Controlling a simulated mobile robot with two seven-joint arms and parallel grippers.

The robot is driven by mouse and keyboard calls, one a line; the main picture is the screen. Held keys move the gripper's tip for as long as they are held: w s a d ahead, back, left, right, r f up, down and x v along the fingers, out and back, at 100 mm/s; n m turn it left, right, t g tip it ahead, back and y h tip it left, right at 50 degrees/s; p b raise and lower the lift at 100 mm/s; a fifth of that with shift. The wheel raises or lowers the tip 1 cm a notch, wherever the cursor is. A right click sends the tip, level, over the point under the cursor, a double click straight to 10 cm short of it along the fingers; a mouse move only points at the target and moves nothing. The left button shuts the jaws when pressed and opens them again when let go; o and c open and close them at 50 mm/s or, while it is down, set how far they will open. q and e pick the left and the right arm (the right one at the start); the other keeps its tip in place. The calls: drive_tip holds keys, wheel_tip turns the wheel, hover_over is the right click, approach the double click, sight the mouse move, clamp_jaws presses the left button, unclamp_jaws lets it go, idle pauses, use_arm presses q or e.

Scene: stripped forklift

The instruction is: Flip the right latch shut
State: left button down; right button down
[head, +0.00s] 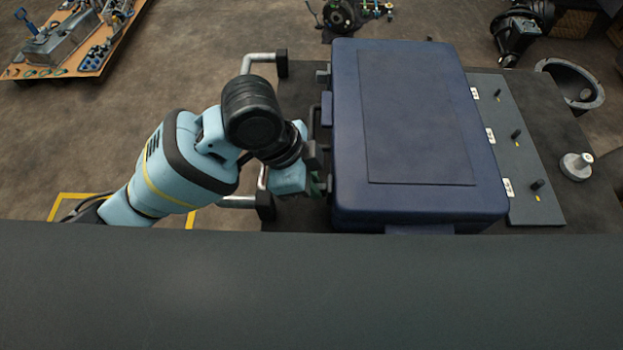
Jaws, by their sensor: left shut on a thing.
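A closed dark blue case (415,125) lies on a dark table top, with its latch side facing left. One latch (323,76) shows at the far end of that side. My left gripper (316,181) is at the near end of the same side, low against the case wall. It is shut on the latch there, which I take to be the right latch. The gripper and wrist hide most of this latch, so its angle cannot be told. My right gripper is not in view.
A carry handle (314,120) sits between the latches. A metal rail (262,60) with black end blocks stands left of the table. A grey panel (515,150) with several knobs lies right of the case. A small silver knob-like part (576,166) stands farther right.

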use_arm(q)
drive_tip(key=shift+w, duration=0.1)
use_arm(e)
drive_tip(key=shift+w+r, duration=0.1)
use_arm(q)
drive_tip(key=shift+w+r+p, duration=0.15)
drive_tip(key=shift+w+p, duration=0.25)
drive_tip(key=shift+w, duration=0.8)
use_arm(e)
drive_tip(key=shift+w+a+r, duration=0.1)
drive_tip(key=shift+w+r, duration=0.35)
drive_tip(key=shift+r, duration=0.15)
use_arm(q)
drive_tip(key=c, duration=1.4)
unclamp_jaws()
drive_tip(key=shift+c, duration=0.2)
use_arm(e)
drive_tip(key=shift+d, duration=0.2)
